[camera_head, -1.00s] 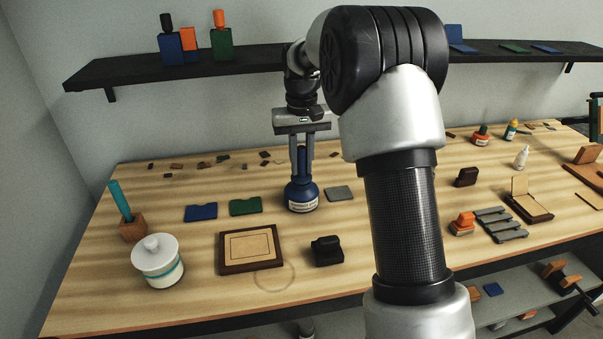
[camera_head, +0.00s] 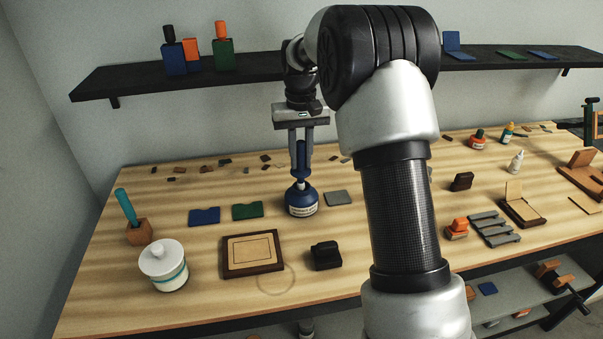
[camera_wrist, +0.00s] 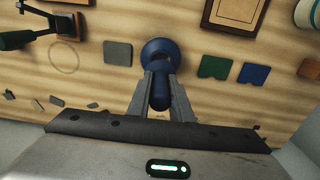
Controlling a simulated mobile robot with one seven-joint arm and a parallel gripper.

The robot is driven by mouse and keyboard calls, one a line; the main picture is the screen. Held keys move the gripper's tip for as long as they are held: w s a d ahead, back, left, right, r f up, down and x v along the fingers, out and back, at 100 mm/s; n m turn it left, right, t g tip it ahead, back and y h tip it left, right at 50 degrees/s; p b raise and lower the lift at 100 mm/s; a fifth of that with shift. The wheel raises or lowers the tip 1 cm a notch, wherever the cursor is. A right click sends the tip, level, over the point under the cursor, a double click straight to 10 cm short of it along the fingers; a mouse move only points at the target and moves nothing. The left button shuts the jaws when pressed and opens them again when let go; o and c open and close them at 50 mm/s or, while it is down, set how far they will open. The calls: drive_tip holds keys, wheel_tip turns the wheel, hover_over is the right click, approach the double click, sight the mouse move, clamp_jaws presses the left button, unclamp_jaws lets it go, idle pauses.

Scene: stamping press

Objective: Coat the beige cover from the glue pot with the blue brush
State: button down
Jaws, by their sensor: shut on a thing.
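My gripper (camera_head: 301,168) is shut on the dark blue brush (camera_head: 301,160). The brush stands upright over the blue glue pot (camera_head: 302,206), which has a white label. Its lower end is hidden in or behind the pot's neck. In the wrist view the brush handle (camera_wrist: 160,94) is between my fingers (camera_wrist: 162,84), with the pot's round rim (camera_wrist: 160,46) beyond. The beige cover (camera_head: 253,249) lies flat in a dark brown frame, left of and nearer than the pot. A rectangle is outlined on it.
A white lidded jar (camera_head: 163,266) and a teal-handled tool in a wooden block (camera_head: 139,232) stand at left. Blue (camera_head: 204,216), green (camera_head: 248,211) and grey (camera_head: 338,198) flat pieces flank the pot. A black stamp-like block (camera_head: 325,256) stands right of the frame.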

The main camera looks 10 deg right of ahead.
sight(301, 142)
wheel_tip(301, 142, up, 7)
drive_tip(key=p, duration=0.5)
drive_tip(key=shift+f, duration=0.2)
drive_tip(key=shift+s+f, duration=0.1)
drive_tip(key=shift+f, duration=0.05)
idle(1.0)
